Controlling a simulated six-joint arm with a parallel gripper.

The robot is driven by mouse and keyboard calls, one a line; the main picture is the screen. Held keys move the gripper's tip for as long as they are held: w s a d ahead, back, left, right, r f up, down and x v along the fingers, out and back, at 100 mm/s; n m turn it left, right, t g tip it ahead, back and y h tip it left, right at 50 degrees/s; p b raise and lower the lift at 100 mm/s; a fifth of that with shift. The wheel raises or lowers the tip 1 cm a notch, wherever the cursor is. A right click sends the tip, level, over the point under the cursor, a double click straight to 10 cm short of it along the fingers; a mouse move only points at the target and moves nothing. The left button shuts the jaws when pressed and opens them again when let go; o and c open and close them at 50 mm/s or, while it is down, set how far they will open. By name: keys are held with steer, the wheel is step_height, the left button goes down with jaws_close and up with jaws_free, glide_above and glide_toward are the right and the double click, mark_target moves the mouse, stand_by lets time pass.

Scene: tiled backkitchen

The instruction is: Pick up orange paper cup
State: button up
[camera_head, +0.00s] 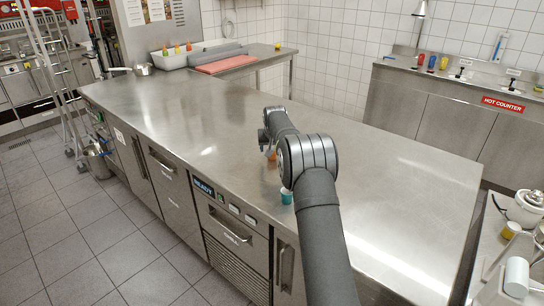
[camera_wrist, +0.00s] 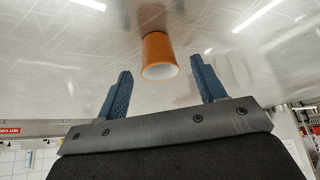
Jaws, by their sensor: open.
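The orange paper cup (camera_wrist: 158,48) stands on the steel counter in the wrist view, with its pale inside showing at the open rim. My gripper (camera_wrist: 161,67) is open, with one blue finger on each side of the cup's line. The fingers look apart from the cup, and nothing is held. In the head view, a small orange patch of the cup (camera_head: 270,154) shows beside my arm; the rest is hidden. My fingers are mostly hidden there by my arm.
A teal cup-like object (camera_head: 286,196) stands near the counter's front edge, beside my arm. The long steel counter (camera_head: 190,110) is otherwise largely clear. A grey and red tray area (camera_head: 226,64) with bottles is at the back left. A side table (camera_head: 492,280) is at right.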

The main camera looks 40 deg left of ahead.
steer(key=shift+w+a+f, duration=0.2)
steer(key=shift+f, duration=0.25)
steer(key=c, duration=1)
steer(key=shift+r, duration=0.1)
